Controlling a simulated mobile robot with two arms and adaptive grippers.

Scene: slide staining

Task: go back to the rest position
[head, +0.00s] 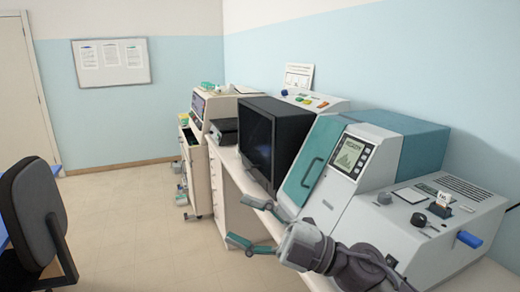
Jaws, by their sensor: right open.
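My right gripper (238,220) is open and empty, its two teal fingers spread apart in front of the bench. Its arm comes in from the lower right and hides part of the bench edge. My left gripper is not in view. A grey and teal staining machine (345,206) stands on the bench, with its teal door shut and a lit green display (350,155). A small labelled piece (443,199) stands upright in a dark holder on the grey unit at the right.
The bench (233,170) runs along the right wall. A black monitor (258,139) and other devices stand farther back on it. A dark office chair (30,210) is at the left. The floor (135,225) between chair and bench is clear.

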